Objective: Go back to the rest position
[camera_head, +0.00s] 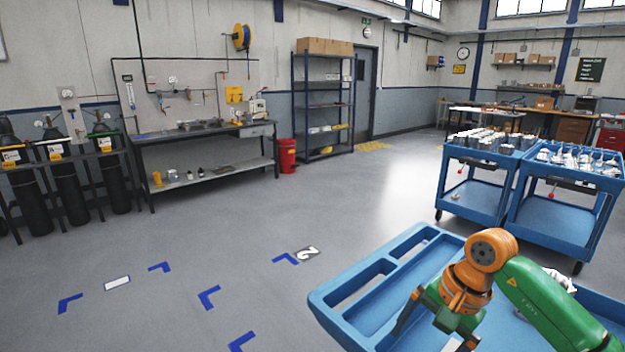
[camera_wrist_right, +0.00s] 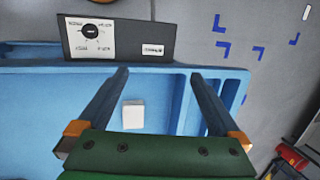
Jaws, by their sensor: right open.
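My right gripper (camera_head: 432,338) hangs over a blue cart top (camera_head: 415,240) in the head view, with its green and orange arm coming in from the right. In the right wrist view the two fingers of this gripper (camera_wrist_right: 158,76) are spread wide apart with nothing gripped between them. A small white block (camera_wrist_right: 133,114) shows between the fingers, on the blue surface below. I cannot tell the height of the fingers above it. My left gripper is not in view.
A dark box with a dial on a white plate (camera_wrist_right: 92,36) sits at the cart edge in the right wrist view. Two blue carts with loaded tops (camera_head: 487,150) stand beyond at the right. Open grey floor with blue marks (camera_head: 209,297) lies to the left.

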